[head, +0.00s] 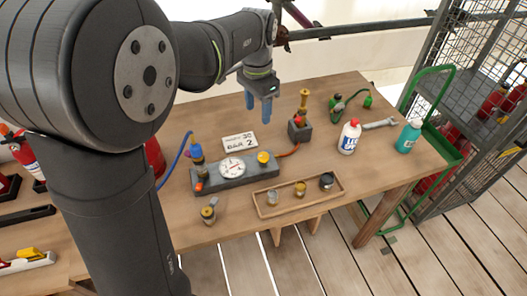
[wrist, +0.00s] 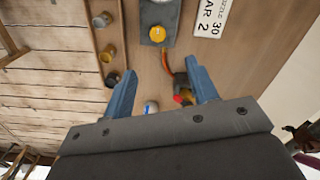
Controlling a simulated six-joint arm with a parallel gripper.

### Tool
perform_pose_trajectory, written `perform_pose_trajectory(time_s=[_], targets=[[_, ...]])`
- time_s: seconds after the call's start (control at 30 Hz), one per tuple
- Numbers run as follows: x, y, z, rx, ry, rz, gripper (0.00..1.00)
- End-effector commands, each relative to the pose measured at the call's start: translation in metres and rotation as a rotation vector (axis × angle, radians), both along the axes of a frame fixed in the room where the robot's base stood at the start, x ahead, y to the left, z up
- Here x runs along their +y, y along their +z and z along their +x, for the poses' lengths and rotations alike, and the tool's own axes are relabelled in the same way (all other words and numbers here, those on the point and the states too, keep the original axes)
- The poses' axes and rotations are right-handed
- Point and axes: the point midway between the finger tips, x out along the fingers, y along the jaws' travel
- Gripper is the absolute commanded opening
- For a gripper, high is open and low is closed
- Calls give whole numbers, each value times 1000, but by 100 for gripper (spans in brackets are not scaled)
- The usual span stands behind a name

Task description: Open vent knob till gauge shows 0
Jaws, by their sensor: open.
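A grey manifold block (head: 238,175) lies on the bench. A round white gauge (head: 231,167) sits on it; its reading is too small to tell. A yellow knob (head: 263,157) stands at the block's right end and also shows at the top of the wrist view (wrist: 157,34). An orange-red knob or cap (head: 199,186) is at the left end. I cannot tell by label which is the vent knob. My gripper (head: 259,107) is open and empty, raised above the bench beyond the block. Its blue fingers (wrist: 162,85) are apart from the yellow knob.
A brass fitting on a dark base (head: 300,128) is close to my gripper, joined by an orange hose. A wooden tray (head: 274,210) with small parts lies in front. Bottles (head: 349,137) and a wrench (head: 380,124) are right.

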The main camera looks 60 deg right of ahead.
Motion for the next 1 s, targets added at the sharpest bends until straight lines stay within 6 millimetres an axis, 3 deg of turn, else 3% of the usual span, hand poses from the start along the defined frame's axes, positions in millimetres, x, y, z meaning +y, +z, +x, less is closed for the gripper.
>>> perform_pose_trajectory(time_s=[0.1, 0.27, 0.8, 1.0], targets=[[-7, -2, -12, -1, -70, -3, 53], [-7, -16, -13, 0, -79, -1, 53], [-6, -129, -13, 0, -75, 1, 53], [-6, -161, -13, 0, -75, -1, 53]])
